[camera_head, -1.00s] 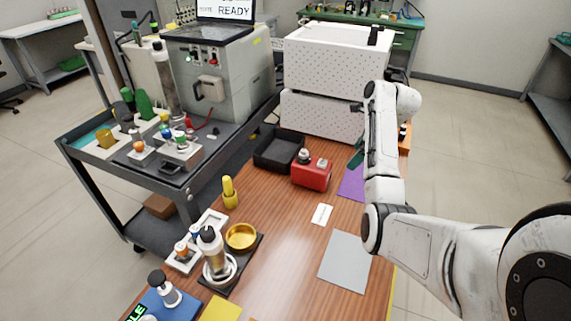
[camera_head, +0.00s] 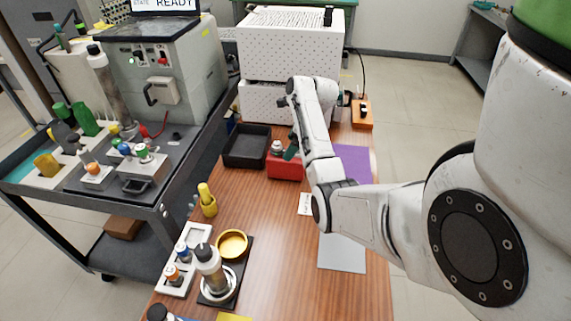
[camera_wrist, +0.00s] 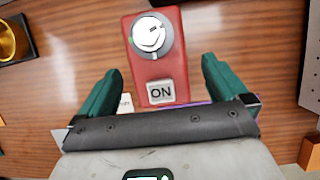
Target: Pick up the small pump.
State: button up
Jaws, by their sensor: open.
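A red box-shaped device (camera_head: 285,167), which looks like the small pump, sits on the wooden table beside the black tray. In the wrist view the device (camera_wrist: 160,62) has a round grey and white knob and an ON label. My gripper (camera_wrist: 161,75) is open, with one teal finger on each side of the red body and visible gaps between. In the head view my gripper (camera_head: 291,150) is over the device and partly hides it. I cannot tell how far above it the fingertips are.
A black tray (camera_head: 247,147) stands left of the device, and white perforated boxes (camera_head: 290,55) stand behind. A purple mat (camera_head: 353,165) and an orange item (camera_head: 362,113) are to the right. A yellow dish (camera_head: 233,244) and bottles are nearer.

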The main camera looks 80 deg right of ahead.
jog(key=shift+x, duration=2.65)
jog(key=shift+s+a, duration=0.15)
jog(key=shift+c, duration=0.3)
jog(key=c, duration=1.2)
jog(key=shift+c, duration=0.6)
jog(key=shift+r, duration=0.15)
